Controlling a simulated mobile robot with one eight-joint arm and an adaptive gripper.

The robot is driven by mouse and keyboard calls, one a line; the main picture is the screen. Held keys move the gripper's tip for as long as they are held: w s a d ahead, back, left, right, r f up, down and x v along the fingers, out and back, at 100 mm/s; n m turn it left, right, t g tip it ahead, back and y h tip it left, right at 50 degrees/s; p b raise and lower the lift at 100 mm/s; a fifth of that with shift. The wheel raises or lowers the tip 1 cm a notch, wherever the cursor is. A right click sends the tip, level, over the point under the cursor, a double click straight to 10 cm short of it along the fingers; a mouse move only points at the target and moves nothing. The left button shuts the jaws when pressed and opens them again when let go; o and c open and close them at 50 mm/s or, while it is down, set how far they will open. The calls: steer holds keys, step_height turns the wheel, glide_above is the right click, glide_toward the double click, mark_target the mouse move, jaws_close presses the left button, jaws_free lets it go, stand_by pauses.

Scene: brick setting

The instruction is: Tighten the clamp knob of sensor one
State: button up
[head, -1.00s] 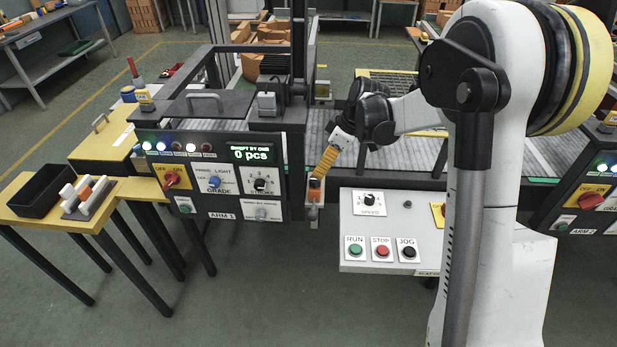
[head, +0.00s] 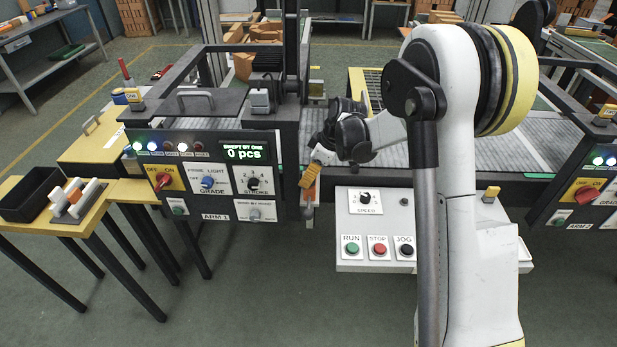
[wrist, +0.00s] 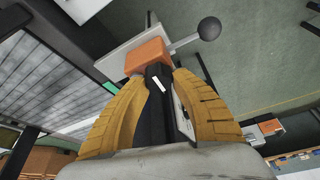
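In the wrist view my gripper (wrist: 160,85) has its two yellow fingers on either side of a dark upright piece (wrist: 158,85). An orange block (wrist: 149,56) sits just beyond the fingertips. A rod runs from the block to a dark grey ball knob (wrist: 209,29). I cannot tell whether the fingers touch the dark piece or the block. In the head view my gripper (head: 309,182) points down at the right edge of the ARM 1 panel (head: 212,180), above a small grey and orange part (head: 308,212). No label identifies sensor one, and its clamp knob is not clearly distinguishable.
A control box (head: 345,225) with RUN, STOP and JOG buttons stands close right of my gripper. The conveyor (head: 395,155) runs behind. A yellow side table (head: 90,220) with a black tray (head: 30,195) stands left. The floor in front is open.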

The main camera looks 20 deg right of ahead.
steer(key=shift+m, duration=0.3)
steer(key=m, duration=0.2)
steer(key=m+t+h, duration=0.1)
steer(key=m, duration=0.1)
steer(key=shift+h+b, duration=0.3)
steer(key=shift+b, duration=0.05)
steer(key=m+h, duration=0.1)
steer(key=m, duration=0.2)
steer(key=m+h, duration=0.1)
steer(key=m, duration=0.1)
steer(key=shift+d+m+t, duration=0.1)
steer(key=shift+m+t, duration=0.2)
steer(key=shift+m, duration=0.1)
steer(key=m+h+b, duration=0.1)
steer(key=m+h, duration=0.1)
steer(key=m, duration=0.3)
steer(key=shift+d, duration=0.1)
steer(key=m, duration=0.2)
steer(key=m+g+h, duration=0.1)
steer(key=m, duration=0.2)
steer(key=shift+d+m+g+h, duration=0.15)
steer(key=shift+m+g+h, duration=0.15)
steer(key=o, duration=1.2)
